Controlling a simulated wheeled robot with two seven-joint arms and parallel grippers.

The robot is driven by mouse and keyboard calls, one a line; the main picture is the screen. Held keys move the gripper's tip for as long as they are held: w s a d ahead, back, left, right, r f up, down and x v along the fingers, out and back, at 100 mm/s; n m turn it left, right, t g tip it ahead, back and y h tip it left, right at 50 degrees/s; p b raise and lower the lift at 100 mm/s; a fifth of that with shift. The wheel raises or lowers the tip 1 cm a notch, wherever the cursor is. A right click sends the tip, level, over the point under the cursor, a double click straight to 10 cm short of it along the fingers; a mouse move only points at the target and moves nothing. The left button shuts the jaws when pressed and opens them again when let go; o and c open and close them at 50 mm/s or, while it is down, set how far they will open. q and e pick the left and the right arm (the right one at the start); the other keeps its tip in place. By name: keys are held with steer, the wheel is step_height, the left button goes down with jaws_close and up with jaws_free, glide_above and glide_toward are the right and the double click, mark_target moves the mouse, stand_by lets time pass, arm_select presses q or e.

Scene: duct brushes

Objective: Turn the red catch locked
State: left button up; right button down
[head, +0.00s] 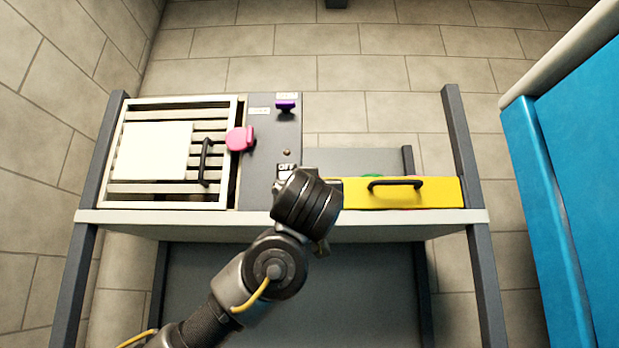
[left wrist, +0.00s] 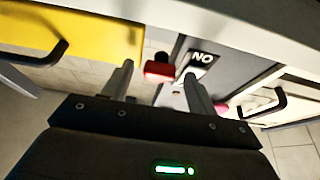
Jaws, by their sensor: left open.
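The red catch (left wrist: 159,71) shows in the left wrist view as a small red block beside the grey panel (left wrist: 190,58), towards the yellow drawer front. In the head view it is hidden behind my left gripper (head: 305,186). My left gripper (left wrist: 158,74) is open. Its two fingers appear on either side of the red catch in the picture; I cannot tell whether they touch it. The way the catch is turned is not clear. My right gripper is in neither view.
A yellow drawer (head: 424,196) with a black handle is right of the grey panel (head: 262,168). A slatted vent door (head: 214,187) with a pink catch (head: 239,138) is left. A purple knob (head: 285,105) sits higher on the panel. A blue cabinet (head: 580,170) stands at right.

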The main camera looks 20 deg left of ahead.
arm_select(q)
steer(key=shift+w, duration=0.2)
steer(key=c, duration=1)
steer(key=shift+m, duration=0.4)
steer(key=m+g+h, duration=0.1)
steer(key=m+h, duration=0.1)
steer(key=m, duration=0.5)
steer(key=m+g+h+b, duration=0.1)
steer(key=m+h, duration=0.2)
steer(key=m, duration=0.4)
steer(key=a+m+g+h, duration=0.1)
steer(key=m+g+h, duration=0.1)
steer(key=m, duration=0.5)
steer(key=shift+s+r+h+b, duration=0.15)
steer(key=shift+r+h+b, duration=0.25)
steer(key=shift+h, duration=0.1)
steer(key=shift+m, duration=0.4)
